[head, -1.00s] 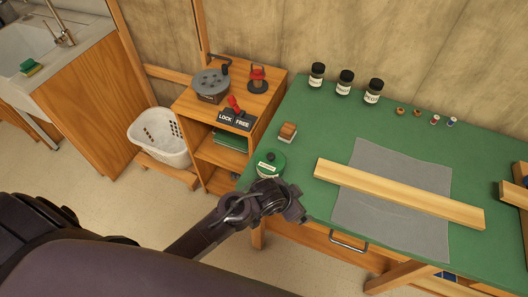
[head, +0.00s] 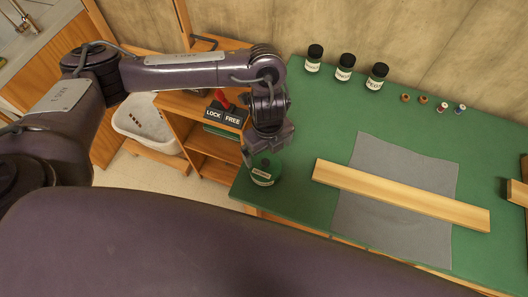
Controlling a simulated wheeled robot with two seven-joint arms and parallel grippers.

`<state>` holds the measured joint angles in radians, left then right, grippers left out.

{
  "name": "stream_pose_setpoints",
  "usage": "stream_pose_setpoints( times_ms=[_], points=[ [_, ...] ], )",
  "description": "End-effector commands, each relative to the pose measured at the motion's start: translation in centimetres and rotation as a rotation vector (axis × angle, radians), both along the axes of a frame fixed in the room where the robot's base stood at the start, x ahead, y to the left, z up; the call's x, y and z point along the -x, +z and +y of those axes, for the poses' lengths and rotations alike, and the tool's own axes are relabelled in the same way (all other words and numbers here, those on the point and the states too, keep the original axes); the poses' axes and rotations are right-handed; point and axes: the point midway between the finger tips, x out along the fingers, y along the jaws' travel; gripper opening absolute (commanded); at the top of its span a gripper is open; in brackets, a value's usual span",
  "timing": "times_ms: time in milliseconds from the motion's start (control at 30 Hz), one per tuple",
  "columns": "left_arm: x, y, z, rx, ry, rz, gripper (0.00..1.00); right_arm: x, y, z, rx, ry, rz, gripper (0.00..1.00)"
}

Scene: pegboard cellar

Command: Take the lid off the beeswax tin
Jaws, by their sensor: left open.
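The beeswax tin (head: 263,178) is a small round dark green tin with a pale label, standing on the left end of the green bench top. My left gripper (head: 258,156) points down right over the tin, with its jaws open. The gripper hides most of the lid and its knob, and I cannot tell whether the fingers touch it. My right gripper is out of view.
A grey cloth (head: 385,232) lies on the green bench (head: 470,150) with a wooden plank (head: 400,195) across it. Three dark jars (head: 345,68) and several small spools stand at the back. A wooden shelf unit (head: 205,165) and white basket (head: 150,125) are left.

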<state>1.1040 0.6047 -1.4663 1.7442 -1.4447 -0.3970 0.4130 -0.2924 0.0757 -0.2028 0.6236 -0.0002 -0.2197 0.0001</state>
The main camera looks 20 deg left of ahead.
Motion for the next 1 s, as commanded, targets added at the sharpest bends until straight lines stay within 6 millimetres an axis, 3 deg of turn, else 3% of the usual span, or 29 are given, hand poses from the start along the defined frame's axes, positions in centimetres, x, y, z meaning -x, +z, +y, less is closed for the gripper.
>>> stream_pose_setpoints(
  times_ms=[100, 400, 667, 1000],
  points=[
    [0.0, -0.6, 0.9, -0.025, -0.002, 0.008, 1.0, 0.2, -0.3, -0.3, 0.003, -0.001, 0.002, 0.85],
    [0.1, -3.6, 0.9, -0.022, -0.001, 0.009, 1.0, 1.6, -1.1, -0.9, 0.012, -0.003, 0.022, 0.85],
    [0.2, -7.2, 1.1, -0.02, -0.002, 0.008, 1.0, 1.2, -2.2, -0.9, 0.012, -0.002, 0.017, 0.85],
    [0.0, -7.6, 1.2, -0.021, -0.004, 0.004, 1.0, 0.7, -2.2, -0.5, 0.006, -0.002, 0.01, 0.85]
  ],
)
